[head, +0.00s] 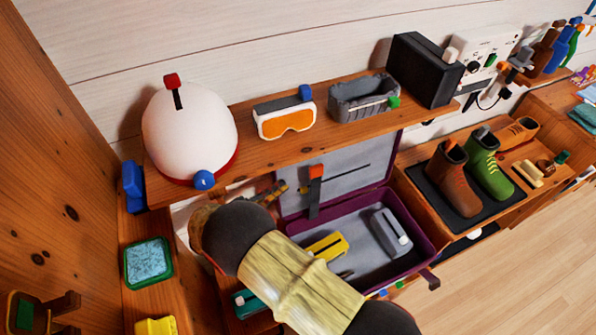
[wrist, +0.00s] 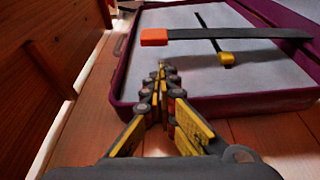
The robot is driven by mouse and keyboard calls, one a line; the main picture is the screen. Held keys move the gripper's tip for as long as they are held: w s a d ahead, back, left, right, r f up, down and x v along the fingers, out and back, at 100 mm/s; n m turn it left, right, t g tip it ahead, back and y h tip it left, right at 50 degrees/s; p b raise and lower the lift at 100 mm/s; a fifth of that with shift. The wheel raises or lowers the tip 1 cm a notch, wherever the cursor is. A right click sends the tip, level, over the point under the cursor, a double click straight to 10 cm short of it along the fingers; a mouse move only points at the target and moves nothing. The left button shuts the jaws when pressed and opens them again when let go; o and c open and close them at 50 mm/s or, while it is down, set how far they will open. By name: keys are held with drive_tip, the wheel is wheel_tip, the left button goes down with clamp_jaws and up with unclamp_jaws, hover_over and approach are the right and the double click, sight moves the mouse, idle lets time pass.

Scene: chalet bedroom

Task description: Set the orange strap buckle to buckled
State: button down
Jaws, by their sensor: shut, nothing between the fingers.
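The orange strap buckle (head: 316,171) is an orange block at the end of a wide dark strap on the grey inner face of the raised suitcase lid. In the wrist view the orange buckle (wrist: 155,37) is at the strap's left end, near the purple rim (wrist: 122,70). A thinner dark strap with a yellow block (wrist: 226,58) crosses the wide strap. My gripper (wrist: 161,70) is shut and empty, its tips just below the orange buckle in the picture. In the head view my gripper (head: 274,191) is partly hidden by my arm, left of the buckle.
The open purple suitcase (head: 428,232) holds a yellow item (head: 327,246) and a grey item (head: 390,232). A shelf above carries a white helmet (head: 190,128), goggles (head: 285,121) and a grey basket (head: 362,97). Boots (head: 486,165) stand at right.

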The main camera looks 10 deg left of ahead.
drive_tip(key=b+x, duration=0.1)
drive_tip(key=x, duration=0.9)
drive_tip(key=shift+s+d, duration=0.1)
drive_tip(key=s+d+f+b, duration=0.1)
drive_tip(key=s+d+f, duration=0.1)
drive_tip(key=s+d, duration=0.5)
drive_tip(key=s+d+f+b, duration=0.1)
drive_tip(key=s+d+f, duration=0.2)
drive_tip(key=s+d, duration=0.35)
drive_tip(key=s+d+f+b, duration=0.3)
drive_tip(key=s+f+b, duration=0.1)
drive_tip(key=s+f, duration=0.2)
drive_tip(key=s+d+f+m+b, duration=0.1)
drive_tip(key=s+d+f+b, duration=0.1)
drive_tip(key=s+f+b, duration=0.3)
drive_tip(key=shift+s+d+f, duration=0.4)
drive_tip(key=shift+s+f, duration=0.1)
drive_tip(key=shift+f, duration=1.6)
drive_tip(key=shift+r, duration=0.15)
